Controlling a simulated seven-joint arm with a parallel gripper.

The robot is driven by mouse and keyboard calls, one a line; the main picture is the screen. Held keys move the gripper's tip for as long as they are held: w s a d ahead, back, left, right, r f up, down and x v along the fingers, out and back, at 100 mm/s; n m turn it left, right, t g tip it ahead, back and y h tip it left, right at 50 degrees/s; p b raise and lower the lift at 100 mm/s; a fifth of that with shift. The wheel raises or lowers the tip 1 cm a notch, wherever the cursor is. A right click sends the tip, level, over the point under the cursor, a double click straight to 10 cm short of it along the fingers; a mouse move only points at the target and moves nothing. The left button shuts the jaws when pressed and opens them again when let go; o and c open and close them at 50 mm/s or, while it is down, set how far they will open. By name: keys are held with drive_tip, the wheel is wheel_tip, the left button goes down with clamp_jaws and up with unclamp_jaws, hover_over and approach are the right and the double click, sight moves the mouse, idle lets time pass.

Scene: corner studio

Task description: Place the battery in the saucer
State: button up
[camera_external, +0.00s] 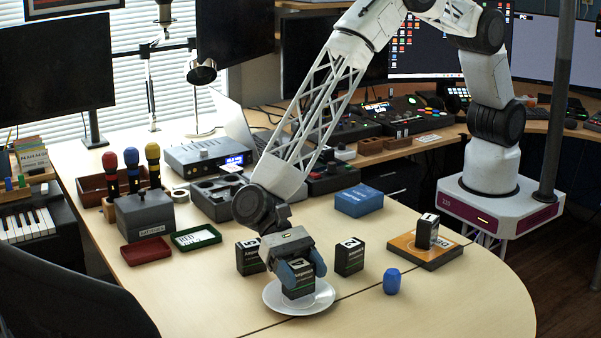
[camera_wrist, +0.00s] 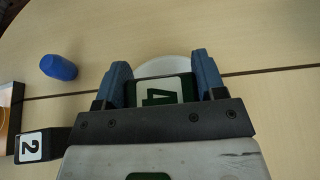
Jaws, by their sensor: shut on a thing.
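The battery, a dark block (camera_external: 297,283) with a white number 4 on it, is between the blue fingers of my gripper (camera_external: 301,270). In the wrist view the battery (camera_wrist: 160,92) shows its green and white top with the 4, and both fingers of my gripper (camera_wrist: 161,80) press its sides. The white saucer (camera_external: 272,297) is directly under the battery. Its rim also shows behind the battery in the wrist view (camera_wrist: 165,63). I cannot tell whether the battery's underside touches the saucer.
Similar dark blocks stand close by: one left of my gripper (camera_external: 248,257) and one marked 2 to the right (camera_external: 349,257). Another block (camera_external: 427,231) stands on an orange box (camera_external: 408,248). A blue cylinder (camera_external: 392,281) is right of the saucer. The table's front right is clear.

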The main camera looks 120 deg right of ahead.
drive_tip(key=shift+f, duration=0.7)
drive_tip(key=shift+f, duration=0.1)
drive_tip(key=o, duration=1.1)
drive_tip(key=shift+d, duration=0.15)
drive_tip(key=v, duration=1.1)
drive_tip(key=shift+d+r, duration=0.25)
drive_tip(key=shift+d, duration=0.1)
